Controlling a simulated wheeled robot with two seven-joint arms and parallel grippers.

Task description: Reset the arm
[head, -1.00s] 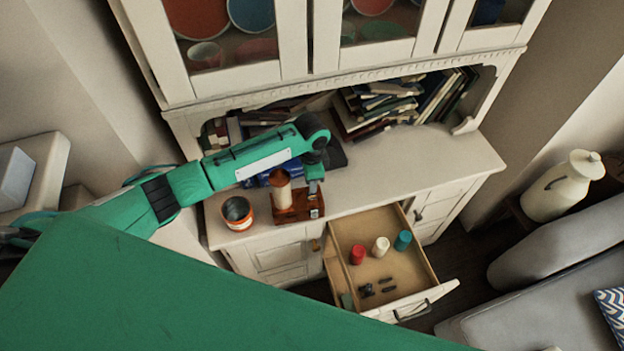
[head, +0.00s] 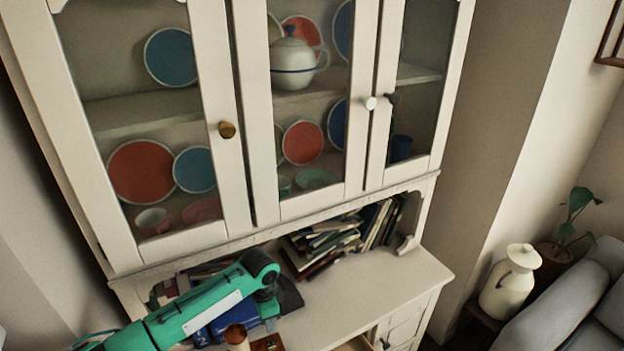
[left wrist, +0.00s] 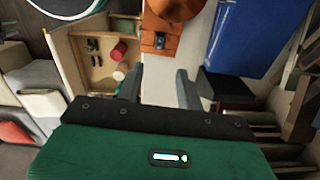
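My left arm is green and comes in from the lower left of the head view. It reaches over the cabinet's counter, with its dark wrist bent down above the counter. In the left wrist view my left gripper (left wrist: 158,84) has its two grey fingers apart, with nothing between them. Beyond the fingers lie the white counter and an orange-brown wooden object (left wrist: 178,38), which does not touch them. My right gripper is in neither current view.
A white cabinet with glass doors (head: 240,130) rises behind the arm. Books (head: 335,238) lean at the back of the counter (head: 375,285). A blue book (left wrist: 240,40) lies near the gripper. An open drawer (left wrist: 70,65) holds a red cup (left wrist: 119,51). A cream jug (head: 510,285) stands at right.

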